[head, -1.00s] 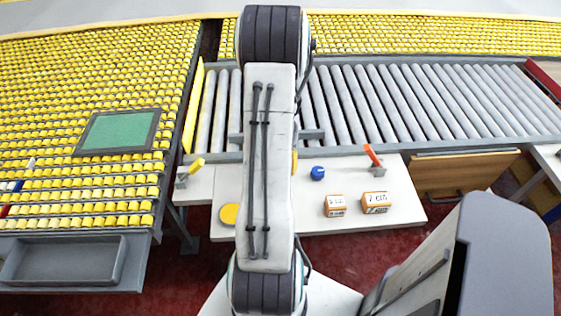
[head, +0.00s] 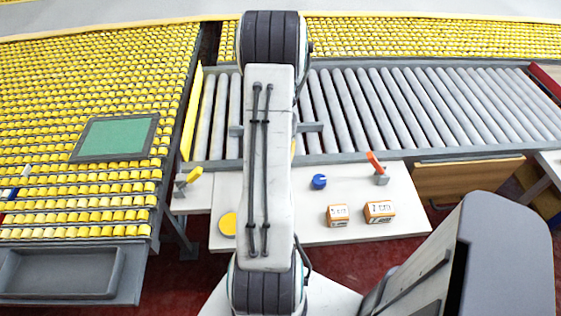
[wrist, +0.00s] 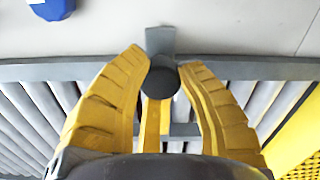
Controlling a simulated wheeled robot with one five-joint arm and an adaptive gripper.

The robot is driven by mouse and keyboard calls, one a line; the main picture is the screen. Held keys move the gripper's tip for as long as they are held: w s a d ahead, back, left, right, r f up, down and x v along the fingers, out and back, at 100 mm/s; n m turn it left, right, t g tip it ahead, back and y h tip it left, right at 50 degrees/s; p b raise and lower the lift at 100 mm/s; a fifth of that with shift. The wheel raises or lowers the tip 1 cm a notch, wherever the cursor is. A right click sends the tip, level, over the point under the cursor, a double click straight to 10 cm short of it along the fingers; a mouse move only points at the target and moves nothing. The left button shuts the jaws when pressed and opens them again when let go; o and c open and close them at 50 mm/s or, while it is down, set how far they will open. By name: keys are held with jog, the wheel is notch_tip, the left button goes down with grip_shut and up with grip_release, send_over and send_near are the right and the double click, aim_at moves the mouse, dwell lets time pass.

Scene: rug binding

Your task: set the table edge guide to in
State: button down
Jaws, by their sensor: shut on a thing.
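The table edge guide appears to be the grey crossbar (head: 312,127) over the rollers, on a yellow slide bar with a dark round knob. In the wrist view the knob (wrist: 164,79) sits between the yellow fingers of my gripper (wrist: 164,59), which is shut on it. The yellow bar (wrist: 153,125) runs from the knob to the grey crossbar (wrist: 184,129). A grey bracket (wrist: 160,40) stands at the table side of the knob. In the head view my arm hides the gripper, the knob and most of the bar.
The white side table holds a blue knob (head: 319,182), an orange lever (head: 376,162), a yellow lever (head: 191,177), a yellow disc (head: 228,224) and two small orange-and-white boxes (head: 338,215). The roller bed (head: 440,105) lies behind it.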

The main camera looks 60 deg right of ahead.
jog(key=shift+w+d+f, duration=0.1)
jog(key=shift+w+d, duration=0.5)
jog(key=shift+d, duration=0.35)
jog(key=shift+w+d, duration=0.6)
jog(key=shift+d, duration=0.35)
jog(key=c, duration=0.8)
grip_release()
notch_tip(320, 180, up, 12)
